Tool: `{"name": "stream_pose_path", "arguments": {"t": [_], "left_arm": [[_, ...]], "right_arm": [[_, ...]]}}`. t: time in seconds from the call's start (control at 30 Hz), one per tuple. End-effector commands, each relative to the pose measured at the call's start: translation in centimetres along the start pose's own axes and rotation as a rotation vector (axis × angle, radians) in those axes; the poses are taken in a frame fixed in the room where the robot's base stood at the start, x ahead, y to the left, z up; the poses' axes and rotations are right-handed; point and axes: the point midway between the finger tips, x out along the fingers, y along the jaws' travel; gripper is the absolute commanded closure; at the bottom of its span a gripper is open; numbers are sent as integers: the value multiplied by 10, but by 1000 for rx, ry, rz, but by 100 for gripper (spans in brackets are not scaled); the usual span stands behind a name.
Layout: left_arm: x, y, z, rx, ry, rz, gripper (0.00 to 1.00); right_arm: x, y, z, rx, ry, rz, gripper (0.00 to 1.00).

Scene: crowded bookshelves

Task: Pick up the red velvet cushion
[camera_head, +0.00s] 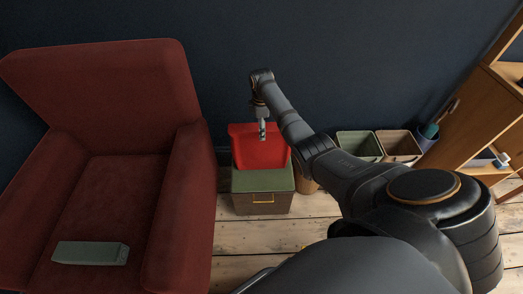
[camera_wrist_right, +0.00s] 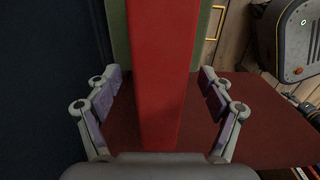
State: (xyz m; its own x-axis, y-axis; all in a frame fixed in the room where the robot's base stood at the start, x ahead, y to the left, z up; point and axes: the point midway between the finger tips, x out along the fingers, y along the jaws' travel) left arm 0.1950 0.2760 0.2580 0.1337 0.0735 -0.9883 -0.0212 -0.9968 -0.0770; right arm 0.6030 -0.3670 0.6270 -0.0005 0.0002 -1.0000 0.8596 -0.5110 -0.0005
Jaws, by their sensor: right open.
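The red velvet cushion (camera_head: 259,152) leans upright at the back of a lidded box's green top (camera_head: 262,182), near the dark wall. My right gripper (camera_head: 262,133) reaches down over the cushion's top edge. In the right wrist view, my right gripper (camera_wrist_right: 160,75) is open, with one finger on each side of the cushion (camera_wrist_right: 160,50). Gaps show between the cushion and both fingers. The cushion's lower part is hidden in that view. My left gripper is not in view.
A dark red armchair (camera_head: 178,180) stands close to the box's left, with a grey-green block (camera_head: 90,253) on its seat. Two open bins (camera_head: 360,146) (camera_head: 400,147) and a wooden shelf unit (camera_head: 470,115) stand to the right. The dark wall (camera_head: 225,60) is close behind.

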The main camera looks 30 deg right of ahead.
Motion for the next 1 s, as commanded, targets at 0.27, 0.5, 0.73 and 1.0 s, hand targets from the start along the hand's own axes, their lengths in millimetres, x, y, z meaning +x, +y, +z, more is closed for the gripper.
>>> {"name": "stream_pose_path", "arguments": {"t": [0.27, 0.5, 0.73, 1.0], "left_arm": [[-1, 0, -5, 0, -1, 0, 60], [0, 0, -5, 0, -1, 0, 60], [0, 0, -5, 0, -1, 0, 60], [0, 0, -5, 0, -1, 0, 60]], "right_arm": [[14, 0, 0, 0, 0, 1, 19], [14, 0, 0, 0, 0, 0, 42], [14, 0, 0, 0, 0, 0, 73], [13, 0, 0, 0, 0, 0, 100]]}}
